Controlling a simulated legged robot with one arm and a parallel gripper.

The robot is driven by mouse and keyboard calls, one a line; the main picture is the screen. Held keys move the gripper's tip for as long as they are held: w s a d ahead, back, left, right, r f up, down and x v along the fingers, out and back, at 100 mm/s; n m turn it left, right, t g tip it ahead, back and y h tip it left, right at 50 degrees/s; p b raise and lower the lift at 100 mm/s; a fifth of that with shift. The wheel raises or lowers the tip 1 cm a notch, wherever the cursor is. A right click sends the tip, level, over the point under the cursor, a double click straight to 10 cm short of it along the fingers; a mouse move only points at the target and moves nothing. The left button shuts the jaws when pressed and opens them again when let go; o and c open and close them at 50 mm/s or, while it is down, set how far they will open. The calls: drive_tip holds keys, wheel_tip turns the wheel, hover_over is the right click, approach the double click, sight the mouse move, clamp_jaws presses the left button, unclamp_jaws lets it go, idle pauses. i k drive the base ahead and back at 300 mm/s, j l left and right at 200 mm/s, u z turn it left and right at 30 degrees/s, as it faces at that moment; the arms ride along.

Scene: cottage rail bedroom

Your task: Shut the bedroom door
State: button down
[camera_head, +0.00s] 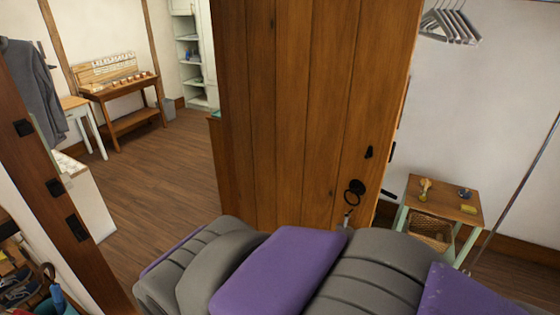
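The bedroom door (300,110) is a tall brown plank door in the middle of the view. It stands open, with the room's floor showing to its left. A black ring handle (354,192) and a small black fitting above it sit near the door's right edge. A door frame post (50,195) with black metal plates stands at the left. My grey and purple arm crosses the bottom of the view, close in front of the door's lower part. My gripper is not visible, and I cannot tell whether anything touches the door.
Right of the door is a small table (452,203) with a wicker basket (430,232) below, and hangers (452,24) above. Past the doorway, wooden floor (165,175) lies clear before a wooden desk (125,100) and white shelves (190,60). Shoes (18,290) lie lower left.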

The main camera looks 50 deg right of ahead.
sight(313, 85)
drive_tip(key=z, duration=1.85)
drive_tip(key=i+l+z, duration=0.15)
drive_tip(key=l, duration=0.2)
drive_tip(key=i+l+z, duration=0.15)
drive_tip(key=l, duration=0.2)
